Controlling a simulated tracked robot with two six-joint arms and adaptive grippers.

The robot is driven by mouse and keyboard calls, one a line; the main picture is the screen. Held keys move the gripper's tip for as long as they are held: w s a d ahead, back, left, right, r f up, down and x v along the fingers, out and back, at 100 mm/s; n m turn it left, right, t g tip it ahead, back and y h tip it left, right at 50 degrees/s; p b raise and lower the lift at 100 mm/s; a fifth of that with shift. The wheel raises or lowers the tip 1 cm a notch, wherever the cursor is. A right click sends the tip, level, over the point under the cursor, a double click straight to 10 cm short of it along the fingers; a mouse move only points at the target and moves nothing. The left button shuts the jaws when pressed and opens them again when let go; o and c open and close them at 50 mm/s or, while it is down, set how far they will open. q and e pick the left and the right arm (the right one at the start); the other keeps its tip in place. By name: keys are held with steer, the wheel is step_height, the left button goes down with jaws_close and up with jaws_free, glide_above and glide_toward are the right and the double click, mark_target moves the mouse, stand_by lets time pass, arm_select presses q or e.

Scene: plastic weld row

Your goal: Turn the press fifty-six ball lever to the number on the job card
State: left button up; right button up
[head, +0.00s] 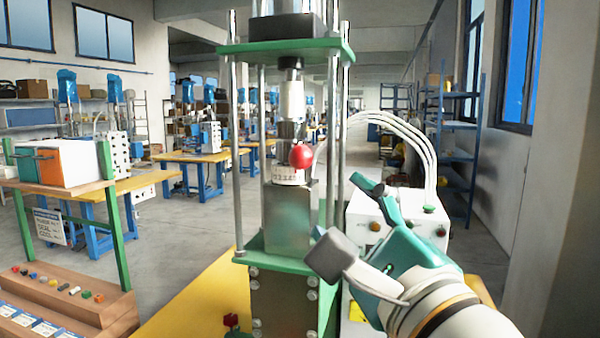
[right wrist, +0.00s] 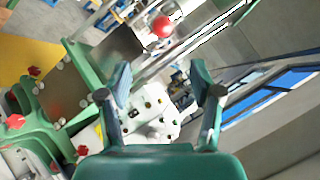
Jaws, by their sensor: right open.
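The press (head: 288,215) stands in the middle of the head view, with green plates and steel rods. Its lever ends in a red ball (head: 302,155), in front of a pale ring with dark marks (head: 290,175) too small to read. The red ball also shows near the top of the right wrist view (right wrist: 162,27). My right gripper (head: 346,217) is open and empty, below and to the right of the ball and apart from it. Its spread fingers also show in the right wrist view (right wrist: 160,70). My left gripper is out of view.
A white control box (head: 385,215) with hoses stands right behind the press. A green stand (head: 117,225) holding a coloured bin (head: 65,160) and a wooden step with small coloured pieces (head: 60,292) are at left. A red knob (head: 231,321) sits low on the yellow bench (head: 195,310).

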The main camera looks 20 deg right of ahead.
mark_target(305, 164)
steer(key=p+x, duration=0.2)
steer(key=x, duration=1.4)
steer(key=shift+d+r+p, duration=0.15)
steer(key=shift+r+p, duration=0.05)
steer(key=shift+p, duration=0.2)
jaws_close()
